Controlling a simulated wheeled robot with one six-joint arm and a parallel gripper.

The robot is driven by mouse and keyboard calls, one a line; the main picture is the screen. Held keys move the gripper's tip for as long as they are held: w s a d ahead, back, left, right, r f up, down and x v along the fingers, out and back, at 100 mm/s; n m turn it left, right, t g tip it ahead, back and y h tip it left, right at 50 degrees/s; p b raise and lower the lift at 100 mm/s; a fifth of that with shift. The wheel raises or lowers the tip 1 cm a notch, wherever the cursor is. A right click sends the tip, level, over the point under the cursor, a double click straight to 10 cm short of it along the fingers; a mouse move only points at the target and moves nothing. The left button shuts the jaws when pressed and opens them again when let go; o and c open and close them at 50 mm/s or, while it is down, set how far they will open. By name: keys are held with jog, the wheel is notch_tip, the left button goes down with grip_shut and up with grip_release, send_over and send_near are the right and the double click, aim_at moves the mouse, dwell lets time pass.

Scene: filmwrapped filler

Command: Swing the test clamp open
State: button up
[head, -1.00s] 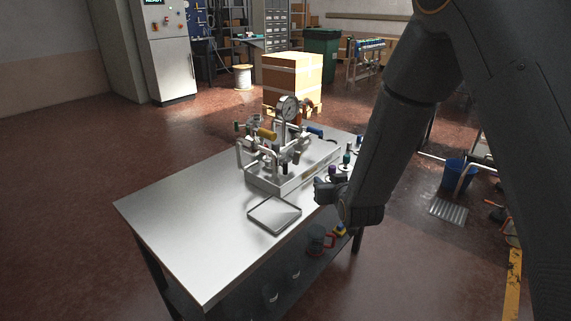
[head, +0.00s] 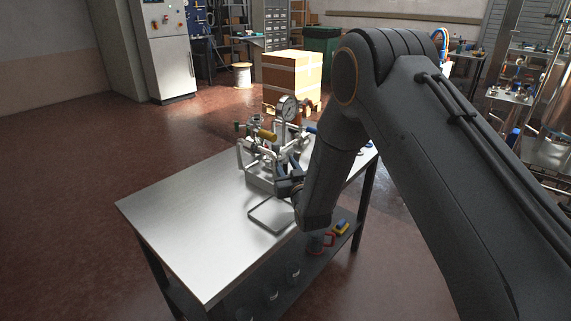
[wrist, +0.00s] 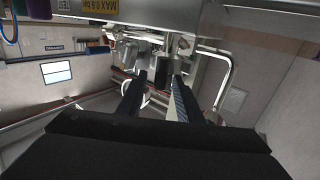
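The test fixture (head: 258,178) stands on the steel table, with a round pressure gauge (head: 287,108) on top and bent metal tubes. A lever with a yellow grip (head: 267,135) lies on its upper left, and a blue grip (head: 312,129) shows at its right. I cannot tell which part is the test clamp. My gripper (head: 289,165) is at the fixture's near side. In the wrist view my gripper (wrist: 158,82) is open, its fingers apart, with grey metal fittings (wrist: 150,50) just beyond the tips. I see nothing held between them.
A shallow square tray (head: 262,222) lies in front of the fixture. The table's left part (head: 185,210) is bare. Mugs and a yellow item (head: 341,228) sit on the lower shelf. A cardboard box (head: 292,78) stands behind the table.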

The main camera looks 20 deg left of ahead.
jog(key=shift+w+a, duration=0.15)
jog(key=shift+w, duration=0.05)
grip_shut()
jog(key=shift+r, duration=0.1)
